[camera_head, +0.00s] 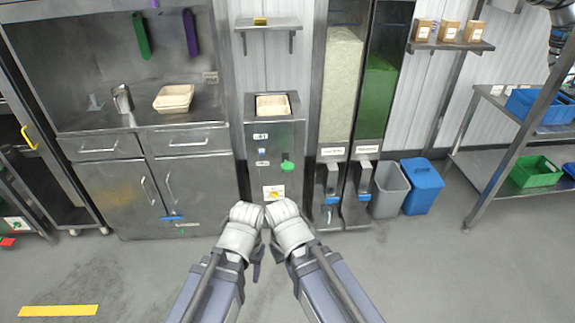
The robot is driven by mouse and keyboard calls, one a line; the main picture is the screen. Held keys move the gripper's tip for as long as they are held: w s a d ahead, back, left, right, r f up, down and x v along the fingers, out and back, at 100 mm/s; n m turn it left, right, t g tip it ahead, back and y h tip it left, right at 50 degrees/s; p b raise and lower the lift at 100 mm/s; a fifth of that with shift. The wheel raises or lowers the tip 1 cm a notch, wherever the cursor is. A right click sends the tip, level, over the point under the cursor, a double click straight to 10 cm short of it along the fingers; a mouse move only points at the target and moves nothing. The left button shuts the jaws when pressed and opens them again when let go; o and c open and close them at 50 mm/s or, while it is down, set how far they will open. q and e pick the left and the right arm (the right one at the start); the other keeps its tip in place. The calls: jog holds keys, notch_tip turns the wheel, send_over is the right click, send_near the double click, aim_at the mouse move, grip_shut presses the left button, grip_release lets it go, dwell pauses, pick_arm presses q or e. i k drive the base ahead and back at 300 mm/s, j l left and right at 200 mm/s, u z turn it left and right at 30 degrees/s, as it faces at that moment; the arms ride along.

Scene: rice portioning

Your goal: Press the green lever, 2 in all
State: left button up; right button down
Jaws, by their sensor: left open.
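The green lever (287,166) is a round green knob on the front of a grey metal machine (258,134). A beige tray (272,105) sits in the top of this machine. My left gripper (247,213) is in front of and below the machine, well apart from the lever, and it is open. My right gripper (281,212) is close beside it, below the lever in the picture. I see both from behind, so their fingertips are mostly hidden. I cannot tell whether the right one is open or shut.
To the right stand two tall dispensers, one with pale grain (341,85) and one with green contents (377,90). A grey bin (388,190) and a blue bin (422,187) are beside them. A counter with a beige container (174,98) is left. The floor in front is clear.

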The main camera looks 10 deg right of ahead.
aim_at(286, 167)
jog(key=i+j+z, duration=0.15)
jog(key=i+j, duration=0.25)
jog(key=i+j+z, duration=0.2)
jog(key=i+j, duration=0.3)
jog(key=i+j+z, duration=0.15)
jog(key=i+j, duration=0.35)
jog(key=i+j+z, duration=0.15)
jog(key=i+j, duration=0.25)
jog(key=j, duration=0.2)
